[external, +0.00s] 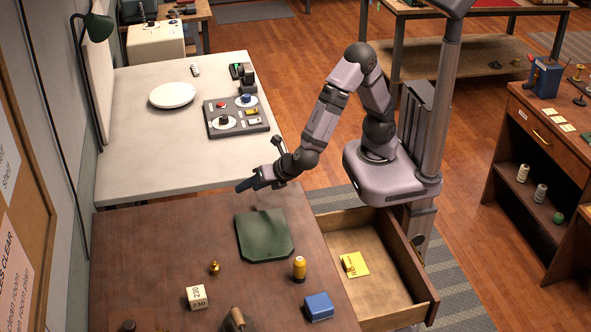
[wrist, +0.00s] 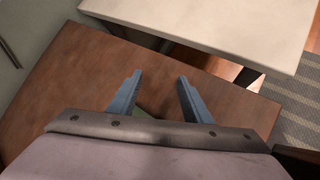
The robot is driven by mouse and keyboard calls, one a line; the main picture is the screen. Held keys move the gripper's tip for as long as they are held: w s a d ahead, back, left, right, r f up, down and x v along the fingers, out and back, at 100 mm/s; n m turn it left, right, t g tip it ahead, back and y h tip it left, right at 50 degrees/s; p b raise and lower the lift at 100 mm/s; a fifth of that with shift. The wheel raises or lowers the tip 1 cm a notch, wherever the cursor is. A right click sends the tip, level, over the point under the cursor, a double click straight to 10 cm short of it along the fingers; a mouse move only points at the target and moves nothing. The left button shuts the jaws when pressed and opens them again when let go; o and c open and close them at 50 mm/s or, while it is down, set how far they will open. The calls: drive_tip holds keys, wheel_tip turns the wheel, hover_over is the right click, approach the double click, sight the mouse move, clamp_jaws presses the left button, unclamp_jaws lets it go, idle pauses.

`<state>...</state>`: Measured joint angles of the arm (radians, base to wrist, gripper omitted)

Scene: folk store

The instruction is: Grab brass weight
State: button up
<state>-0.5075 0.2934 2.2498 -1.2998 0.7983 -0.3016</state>
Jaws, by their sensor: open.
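The brass weight (external: 214,267) is a small golden knobbed piece standing on the brown wooden table, left of the green mat, in the external view. My gripper (external: 243,186) is above the far part of the brown table, well behind the weight and apart from it. In the wrist view, the two blue-grey fingers of my gripper (wrist: 157,88) stand apart with nothing between them. The wrist view shows bare table and does not show the weight.
A green mat (external: 265,235) lies on the brown table (external: 150,240). Near the weight are a cream numbered block (external: 197,297), a yellow-and-black cylinder (external: 299,269) and a blue box (external: 319,306). An open drawer (external: 390,285) juts out right. The table's left part is mostly clear.

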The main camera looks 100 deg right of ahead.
sight(216, 266)
drive_tip(key=w+a+n+t+y, duration=0.1)
drive_tip(key=w+a+n, duration=0.1)
drive_tip(key=a+n, duration=0.1)
drive_tip(key=w+a+f+n+t+y+b, duration=0.1)
drive_tip(key=w+a+n+t, duration=0.1)
drive_tip(key=a, duration=0.4)
drive_tip(key=w+a+n+t+y+b, duration=0.1)
drive_tip(key=w+a+n, duration=0.1)
drive_tip(key=a+n, duration=0.2)
drive_tip(key=shift+w+a+f+t, duration=0.2)
drive_tip(key=shift+a+f+t, duration=0.15)
drive_tip(key=shift+a+t, duration=0.05)
drive_tip(key=a+n+y, duration=0.1)
drive_tip(key=a+n, duration=0.1)
drive_tip(key=a, duration=0.1)
drive_tip(key=a+n+t+y+b, duration=0.1)
drive_tip(key=a+n, duration=0.1)
drive_tip(key=a, duration=0.2)
drive_tip(key=a+n+y, duration=0.2)
drive_tip(key=a, duration=0.2)
drive_tip(key=shift+w+f+t, duration=0.3)
drive_tip(key=shift+t, duration=0.1)
drive_tip(key=shift+p+x, duration=0.4)
drive_tip(key=shift+x, duration=1.25)
drive_tip(key=shift+d+p+x, duration=0.1)
drive_tip(key=shift+p+x, duration=0.2)
drive_tip(key=shift+x, duration=0.7)
drive_tip(key=shift+d+p+x, duration=0.15)
drive_tip(key=shift+p+x, duration=0.15)
drive_tip(key=shift+x, duration=0.65)
